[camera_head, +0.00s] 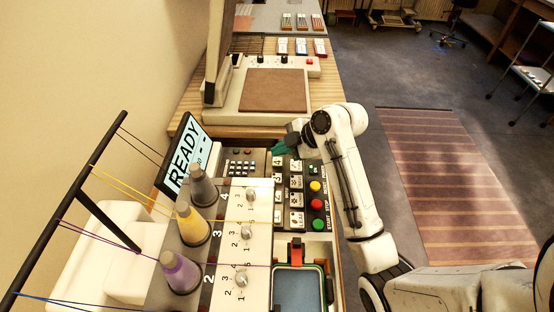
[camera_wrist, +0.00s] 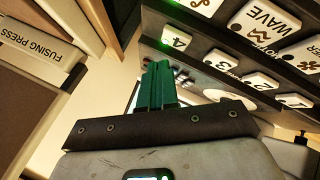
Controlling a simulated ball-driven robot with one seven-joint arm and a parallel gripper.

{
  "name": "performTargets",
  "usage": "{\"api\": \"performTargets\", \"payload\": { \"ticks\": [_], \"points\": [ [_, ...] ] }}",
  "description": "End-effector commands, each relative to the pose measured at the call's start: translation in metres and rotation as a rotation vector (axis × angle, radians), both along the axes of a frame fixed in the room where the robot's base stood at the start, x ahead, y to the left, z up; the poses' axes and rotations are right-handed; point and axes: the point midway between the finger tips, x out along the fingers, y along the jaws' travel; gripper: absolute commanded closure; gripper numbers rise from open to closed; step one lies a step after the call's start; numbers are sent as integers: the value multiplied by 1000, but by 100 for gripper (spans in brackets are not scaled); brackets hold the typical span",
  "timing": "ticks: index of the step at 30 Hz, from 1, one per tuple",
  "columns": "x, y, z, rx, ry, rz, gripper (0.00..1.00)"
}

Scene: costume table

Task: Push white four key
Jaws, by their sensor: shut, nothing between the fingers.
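The white four key (camera_wrist: 177,40) shows in the wrist view at the end of a row of white number keys, with a small green light on it. My gripper (camera_wrist: 156,68) has green fingers pressed together, with nothing between them. Its tips are just left of and below the four key in the wrist view; whether they touch it I cannot tell. In the head view my gripper (camera_head: 286,147) is at the far end of the key panel, partly hidden by my arm.
White keys three (camera_wrist: 219,58), two (camera_wrist: 256,80) and one (camera_wrist: 294,101) continue the row. A wave key (camera_wrist: 257,23) is in the parallel row. Yellow (camera_head: 315,186) and red (camera_head: 317,204) buttons sit beside the keys. A fusing press (camera_head: 272,92) stands behind; a ready screen (camera_head: 184,155) is left.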

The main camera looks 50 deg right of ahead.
Motion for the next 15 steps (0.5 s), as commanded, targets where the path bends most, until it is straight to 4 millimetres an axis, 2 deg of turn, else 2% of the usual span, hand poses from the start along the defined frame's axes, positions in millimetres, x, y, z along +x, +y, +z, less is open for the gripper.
{"api": "performTargets", "payload": {
  "ticks": [3,15],
  "points": [
    [0,0,14,-1,-1,0,100],
    [0,0,51,0,0,0,100]
  ]
}}
